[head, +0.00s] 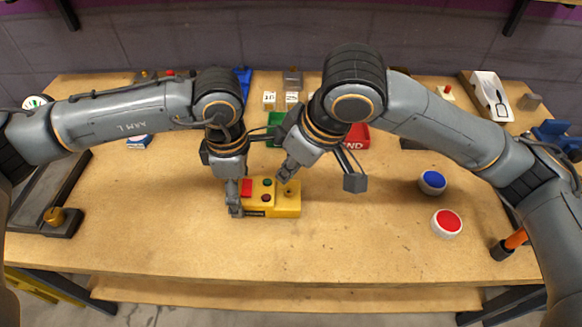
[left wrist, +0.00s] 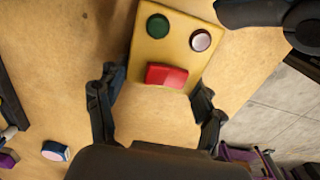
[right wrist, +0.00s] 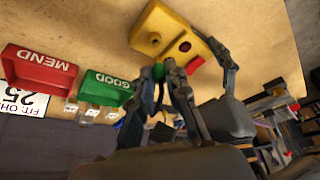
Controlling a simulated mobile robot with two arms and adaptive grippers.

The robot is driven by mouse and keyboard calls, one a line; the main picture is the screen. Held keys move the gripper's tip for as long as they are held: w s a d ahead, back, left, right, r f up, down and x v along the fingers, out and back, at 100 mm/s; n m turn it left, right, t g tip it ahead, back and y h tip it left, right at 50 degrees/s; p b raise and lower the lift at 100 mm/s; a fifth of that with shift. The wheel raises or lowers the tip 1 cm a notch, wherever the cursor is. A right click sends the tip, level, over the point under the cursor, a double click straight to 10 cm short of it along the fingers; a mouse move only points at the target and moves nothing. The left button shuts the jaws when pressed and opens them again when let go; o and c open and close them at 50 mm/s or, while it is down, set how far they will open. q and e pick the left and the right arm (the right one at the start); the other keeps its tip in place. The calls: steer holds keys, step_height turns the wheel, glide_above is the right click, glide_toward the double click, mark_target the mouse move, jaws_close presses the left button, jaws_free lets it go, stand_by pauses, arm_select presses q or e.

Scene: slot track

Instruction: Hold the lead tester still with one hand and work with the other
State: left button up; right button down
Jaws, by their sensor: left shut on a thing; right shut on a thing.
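The lead tester (head: 286,211) is a yellow box lying on the bench, with a red rocker-like part, a green and a dark red round part and a brass knob on top. It also shows in the left wrist view (left wrist: 178,55) and the right wrist view (right wrist: 169,24). My left gripper (head: 240,200) is shut on its left end, fingers along both sides. My right gripper (head: 288,172) is over the back edge of the tester, close to the brass knob. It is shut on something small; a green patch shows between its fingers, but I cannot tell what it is.
A red MEND bin (right wrist: 40,70) and a green GOOD bin (right wrist: 103,88) stand behind the tester. A blue button (head: 432,181) and a red button (head: 447,222) are to the right. An orange-handled tool (head: 515,239) lies at the right edge. The front middle of the bench is clear.

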arm_select(q)
steer(key=o, duration=1.2)
steer(key=shift+c, duration=0.2)
